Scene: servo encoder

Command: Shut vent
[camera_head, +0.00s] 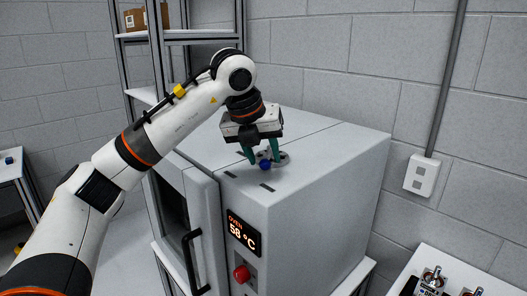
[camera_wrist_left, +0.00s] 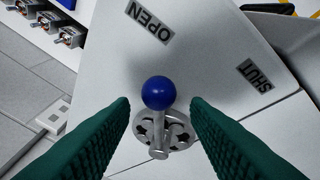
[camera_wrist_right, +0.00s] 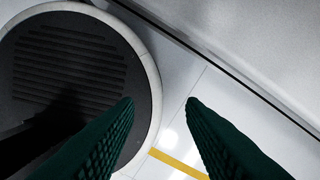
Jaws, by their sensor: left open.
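The vent on top of the oven has a lever with a blue ball knob (camera_wrist_left: 158,93) and a round slotted metal disc (camera_wrist_left: 163,130). In the left wrist view the knob points toward the OPEN label (camera_wrist_left: 149,22), and the SHUT label (camera_wrist_left: 255,76) lies to the right. My left gripper (camera_head: 263,160) is open above the vent, its green fingers on either side of the lever with gaps to both. The blue knob also shows in the head view (camera_head: 265,164). My right gripper (camera_wrist_right: 160,102) is open and empty over the floor, outside the head view.
The oven (camera_head: 325,195) has a display reading 58 °C, a red button (camera_head: 242,273) and a door handle (camera_head: 193,262). A shelf rack (camera_head: 200,36) stands behind it. A side table (camera_head: 470,262) with metal parts is at lower right.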

